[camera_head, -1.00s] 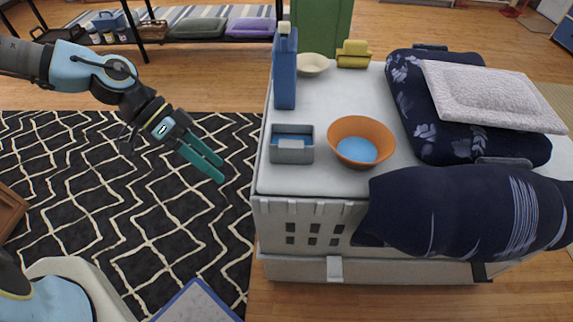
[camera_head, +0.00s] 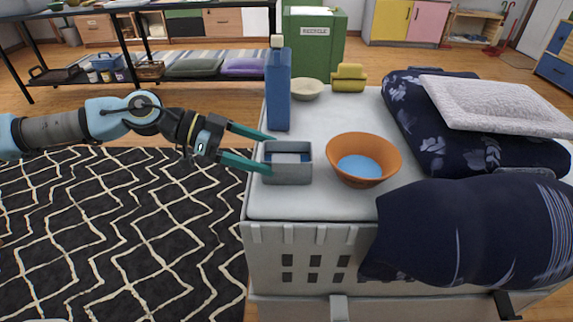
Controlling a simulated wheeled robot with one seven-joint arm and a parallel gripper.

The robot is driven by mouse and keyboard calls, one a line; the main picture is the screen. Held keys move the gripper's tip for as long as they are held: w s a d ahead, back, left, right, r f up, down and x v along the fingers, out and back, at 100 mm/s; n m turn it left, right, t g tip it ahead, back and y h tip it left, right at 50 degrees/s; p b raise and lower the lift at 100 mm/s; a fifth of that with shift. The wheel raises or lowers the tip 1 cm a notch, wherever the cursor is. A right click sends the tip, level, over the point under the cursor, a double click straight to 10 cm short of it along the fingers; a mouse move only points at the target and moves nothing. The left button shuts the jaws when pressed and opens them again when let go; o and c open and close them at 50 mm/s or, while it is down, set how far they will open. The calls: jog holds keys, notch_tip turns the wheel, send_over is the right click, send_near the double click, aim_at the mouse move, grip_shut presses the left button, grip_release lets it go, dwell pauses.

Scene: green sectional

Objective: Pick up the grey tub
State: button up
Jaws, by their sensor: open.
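The grey tub (camera_head: 287,172) is a small open box with a blue inside. It stands upright near the left edge of the white crate top (camera_head: 300,208). My gripper (camera_head: 270,154) comes in from the left, its two teal fingers spread open and pointing right. The fingertips are at the tub's left side, one near its back corner and one near its front left wall. I cannot tell whether they touch it. Nothing is held.
An orange bowl (camera_head: 378,151) with a blue inside stands close right of the tub. A tall blue bottle (camera_head: 278,90) stands behind it. Left of the crate is open rug.

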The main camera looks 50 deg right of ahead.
aim_at(287, 160)
jog(key=shift+x, duration=2.7)
jog(key=c, duration=1.1)
